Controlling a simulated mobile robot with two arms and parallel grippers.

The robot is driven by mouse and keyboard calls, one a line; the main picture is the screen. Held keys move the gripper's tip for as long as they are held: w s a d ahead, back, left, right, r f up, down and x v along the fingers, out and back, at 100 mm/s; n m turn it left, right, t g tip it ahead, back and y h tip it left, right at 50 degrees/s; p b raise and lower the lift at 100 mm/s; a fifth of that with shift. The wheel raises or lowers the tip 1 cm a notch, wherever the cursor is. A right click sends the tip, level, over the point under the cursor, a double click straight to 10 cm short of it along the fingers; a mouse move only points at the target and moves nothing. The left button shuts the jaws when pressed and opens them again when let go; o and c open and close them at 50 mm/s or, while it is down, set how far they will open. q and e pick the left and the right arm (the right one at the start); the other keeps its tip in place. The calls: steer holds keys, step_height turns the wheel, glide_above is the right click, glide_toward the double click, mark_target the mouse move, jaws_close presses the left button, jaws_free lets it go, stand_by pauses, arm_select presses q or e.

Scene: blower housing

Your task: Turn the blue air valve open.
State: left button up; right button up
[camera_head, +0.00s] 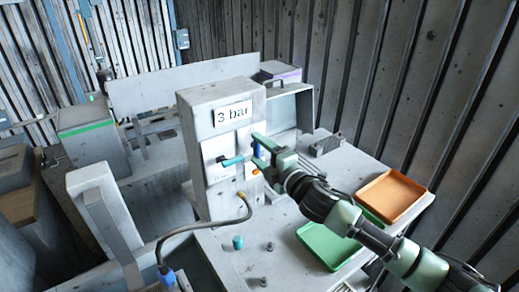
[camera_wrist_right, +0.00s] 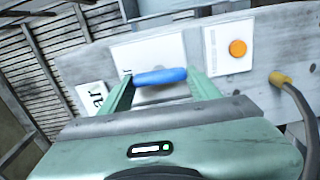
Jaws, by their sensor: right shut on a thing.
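The blue air valve's handle (camera_head: 258,147) is on the grey upright panel, under the "3 bar" sign (camera_head: 233,114). In the wrist view the blue handle (camera_wrist_right: 160,76) stands in front of a white plate, lying lengthwise between the two fingers. My right gripper (camera_head: 262,153) is at the panel, with its fingers (camera_wrist_right: 160,88) shut on the blue handle, one at each end. The gripper partly hides the handle in the head view. My left gripper is not in view.
An orange button (camera_wrist_right: 237,48) is close beside the handle. A teal handle (camera_head: 232,160) sticks out of the panel. A hose (camera_head: 215,224) with a yellow end hangs in front. An orange tray (camera_head: 391,194) and a green tray (camera_head: 326,246) lie on the bench (camera_head: 222,262), right.

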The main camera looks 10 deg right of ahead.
steer(key=shift+f+n, duration=0.1)
steer(key=shift+n, duration=0.2)
stand_by(0.4)
steer(key=o, duration=1.4)
steer(key=b+v, duration=0.2)
steer(key=v, duration=0.5)
steer(key=shift+s, duration=0.4)
